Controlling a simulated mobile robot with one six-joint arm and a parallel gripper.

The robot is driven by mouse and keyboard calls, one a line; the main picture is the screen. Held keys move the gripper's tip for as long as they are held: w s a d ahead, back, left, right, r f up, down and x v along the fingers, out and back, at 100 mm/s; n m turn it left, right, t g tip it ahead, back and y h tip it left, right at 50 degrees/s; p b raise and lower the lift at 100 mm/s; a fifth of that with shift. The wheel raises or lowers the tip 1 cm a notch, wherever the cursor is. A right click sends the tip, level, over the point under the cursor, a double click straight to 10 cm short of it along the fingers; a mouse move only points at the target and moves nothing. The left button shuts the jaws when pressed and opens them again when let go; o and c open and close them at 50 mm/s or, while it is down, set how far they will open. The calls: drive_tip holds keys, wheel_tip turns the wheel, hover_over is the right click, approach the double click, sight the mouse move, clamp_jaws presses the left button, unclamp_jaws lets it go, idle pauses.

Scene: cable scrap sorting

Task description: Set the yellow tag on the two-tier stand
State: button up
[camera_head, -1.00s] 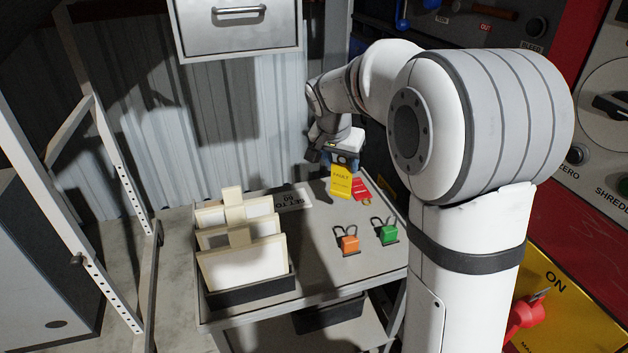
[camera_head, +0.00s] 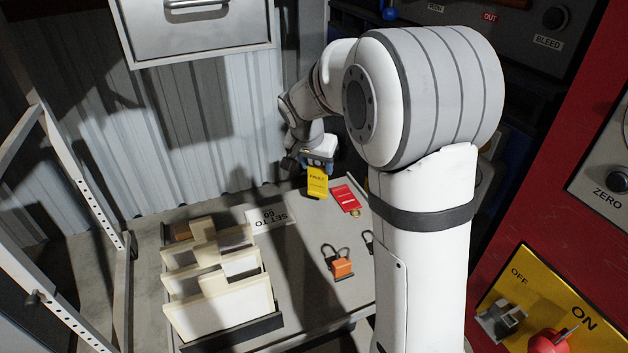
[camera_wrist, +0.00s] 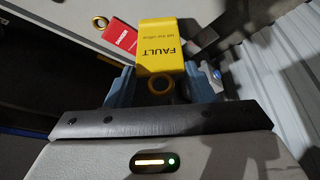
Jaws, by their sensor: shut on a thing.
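The yellow tag (camera_head: 317,183), marked FAULT, hangs upright from my gripper (camera_head: 319,163) above the far right part of the stand's top tier (camera_head: 298,265). In the wrist view the yellow tag (camera_wrist: 161,52) is between the blue fingers of my gripper (camera_wrist: 163,85), which are shut on it near its ringed end. I cannot tell whether its lower edge touches the tier. The lower tier is mostly hidden under the top one.
A red tag (camera_head: 346,198) lies just right of the yellow tag. An orange padlock (camera_head: 341,267) lies nearer. The tier's middle is clear.

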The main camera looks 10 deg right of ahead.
sight(317, 181)
wheel_tip(317, 181, down, 4)
drive_tip(key=shift+f, duration=0.15)
drive_tip(key=shift+f+b, duration=0.2)
drive_tip(key=shift+b, duration=0.15)
drive_tip(key=o, duration=1.2)
drive_tip(key=shift+c, duration=0.2)
drive_tip(key=shift+r, duration=0.2)
